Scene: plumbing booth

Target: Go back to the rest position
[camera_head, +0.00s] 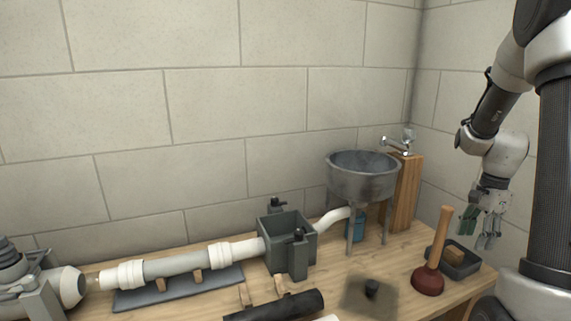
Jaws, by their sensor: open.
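My gripper (480,226) hangs at the right, pointing down, with its fingers apart and nothing seen between them. I cannot tell from this one view whether the gripper touches anything.
A grey metal basin (362,178) on legs stands by a wooden post (407,195) with a tap. A dark green box (287,240) joins a pale pipe (183,262) running left. A black cylinder (275,307) and a dark square mat (354,296) lie at the front. Tiled walls close the back and right.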

